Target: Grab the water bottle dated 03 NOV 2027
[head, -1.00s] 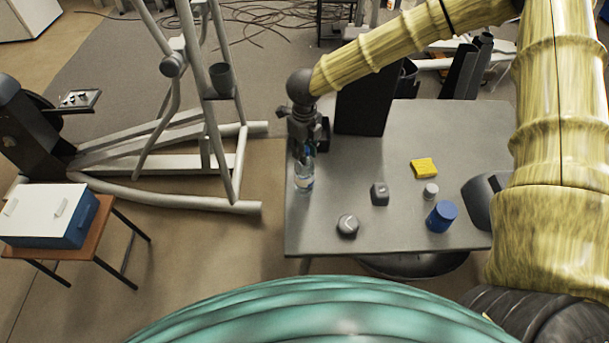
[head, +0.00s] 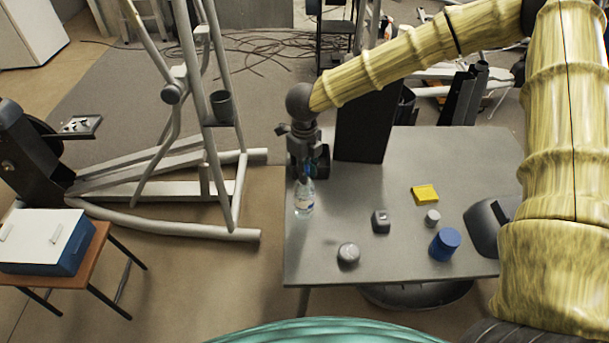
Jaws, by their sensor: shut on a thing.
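A clear water bottle (head: 305,200) with a blue and white label is at the left edge of the grey table (head: 400,270). My gripper (head: 304,174) is above it, shut around the bottle's upper part. The bottle hangs roughly upright below my gripper. I cannot tell whether its base touches the table. The date on the bottle is too small to read. My gripper's fingers and the bottle's top are partly hidden by the wrist.
On the table are a yellow pad (head: 425,194), a small dark box (head: 381,221), a round grey object (head: 348,254), a small grey cylinder (head: 432,217), a blue cylinder (head: 445,244) and a black upright panel (head: 362,125). An elliptical machine (head: 170,230) stands left.

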